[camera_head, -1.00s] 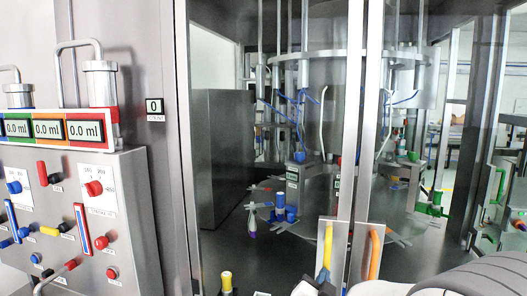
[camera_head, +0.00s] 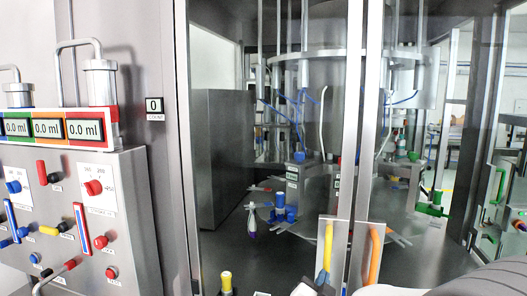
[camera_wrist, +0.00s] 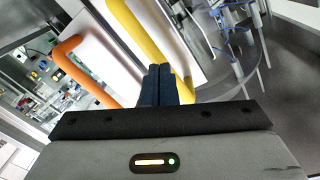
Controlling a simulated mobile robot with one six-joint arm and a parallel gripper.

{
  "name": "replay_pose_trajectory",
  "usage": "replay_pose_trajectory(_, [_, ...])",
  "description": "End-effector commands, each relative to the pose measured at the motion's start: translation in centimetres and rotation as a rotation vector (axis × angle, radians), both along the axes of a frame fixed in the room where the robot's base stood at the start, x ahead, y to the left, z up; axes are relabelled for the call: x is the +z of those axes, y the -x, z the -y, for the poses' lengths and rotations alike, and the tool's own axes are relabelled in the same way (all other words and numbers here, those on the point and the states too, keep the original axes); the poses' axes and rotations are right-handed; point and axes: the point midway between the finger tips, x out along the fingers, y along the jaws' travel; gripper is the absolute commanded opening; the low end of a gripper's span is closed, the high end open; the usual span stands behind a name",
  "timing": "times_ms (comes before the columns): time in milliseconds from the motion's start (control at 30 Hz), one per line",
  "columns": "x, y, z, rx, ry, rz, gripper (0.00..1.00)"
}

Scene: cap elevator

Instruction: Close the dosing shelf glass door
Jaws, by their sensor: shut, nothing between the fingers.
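Two glass doors with metal frames stand side by side in the head view. The left door (camera_head: 352,110) carries an upright yellow handle (camera_head: 327,250) and the right door (camera_head: 373,110) an orange handle (camera_head: 375,252). Their frames stand nearly edge to edge, with a narrow dark strip between them. I cannot tell whether either is fully closed. My gripper (camera_wrist: 159,70) is shut and empty, its dark blue fingertips close to the yellow handle (camera_wrist: 140,35) in the wrist view. I cannot tell whether they touch it. The orange handle (camera_wrist: 75,62) lies further left there.
Behind the glass is a round carousel (camera_head: 310,222) with blue fittings under a steel drum (camera_head: 320,90). A control panel (camera_head: 95,220) with coloured knobs and displays stands at the left. A yellow-topped post (camera_head: 226,280) is at the front, left of the handles.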

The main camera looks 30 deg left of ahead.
Motion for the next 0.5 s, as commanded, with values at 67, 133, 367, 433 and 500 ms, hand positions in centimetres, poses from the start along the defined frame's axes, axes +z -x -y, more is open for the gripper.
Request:
replay_pose_trajectory(67, [-0.1, 0.6, 0.0, 0.001, -0.001, 0.000, 0.00])
replay_pose_trajectory(133, [-0.1, 1.1, 0.2, 0.000, -0.001, 0.001, 0.00])
replay_pose_trajectory(367, [-0.1, 2.7, 0.4, 0.000, -0.002, 0.001, 0.00])
replay_pose_trajectory(433, [-0.1, 3.1, 0.4, 0.000, -0.001, 0.000, 0.00])
replay_pose_trajectory(500, [-0.1, 3.4, 0.4, 0.001, -0.001, 0.000, 0.00])
